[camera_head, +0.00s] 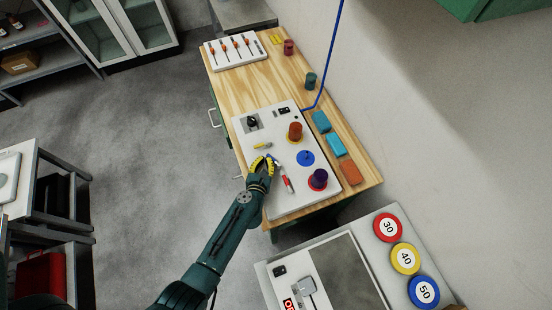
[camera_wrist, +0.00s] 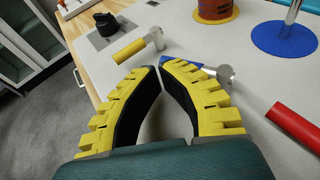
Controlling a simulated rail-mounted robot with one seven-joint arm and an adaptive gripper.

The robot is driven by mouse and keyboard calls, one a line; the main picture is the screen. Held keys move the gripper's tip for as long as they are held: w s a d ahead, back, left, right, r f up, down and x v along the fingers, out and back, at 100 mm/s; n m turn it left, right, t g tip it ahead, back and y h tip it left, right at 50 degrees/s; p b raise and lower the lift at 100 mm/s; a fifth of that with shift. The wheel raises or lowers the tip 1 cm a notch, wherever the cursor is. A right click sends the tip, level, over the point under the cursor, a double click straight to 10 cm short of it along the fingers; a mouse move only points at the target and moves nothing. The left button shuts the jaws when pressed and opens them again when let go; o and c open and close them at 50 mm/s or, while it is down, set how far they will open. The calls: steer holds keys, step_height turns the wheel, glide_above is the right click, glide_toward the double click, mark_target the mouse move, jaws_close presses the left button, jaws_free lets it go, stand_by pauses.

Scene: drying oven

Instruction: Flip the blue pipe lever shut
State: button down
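The blue pipe lever (camera_wrist: 192,66) shows in the wrist view as a short blue piece just beyond my right fingertip, with a metal fitting beside it to the right. My right finger hides part of the lever. My gripper (camera_wrist: 160,64) is low over the white panel (camera_wrist: 80,47), its yellow-backed fingers curved together with their tips almost meeting. I see nothing held between them. In the head view, my gripper (camera_head: 267,160) is over the panel's left-middle part and covers most of the blue lever.
A yellow lever (camera_wrist: 130,50) lies beyond and left of my fingers; a red lever (camera_wrist: 295,125) lies to the right. A black knob (camera_head: 252,121), a blue disc with a post (camera_head: 306,158), an orange cylinder (camera_head: 295,131) and a purple cylinder (camera_head: 319,178) stand on the panel.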

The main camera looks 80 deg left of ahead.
steer(key=shift+w+a, duration=0.3)
steer(key=shift+a, duration=0.2)
steer(key=shift+w+a, duration=0.25)
steer(key=shift+a, duration=0.2)
steer(key=shift+w+a, duration=0.1)
steer(key=shift+w, duration=0.05)
stand_by(0.3)
steer(key=s+d+r+p, duration=0.1)
steer(key=s, duration=0.5)
steer(key=s+d+r+p, duration=0.2)
steer(key=s, duration=0.5)
steer(key=shift+s, duration=0.2)
steer(key=shift+w, duration=0.1)
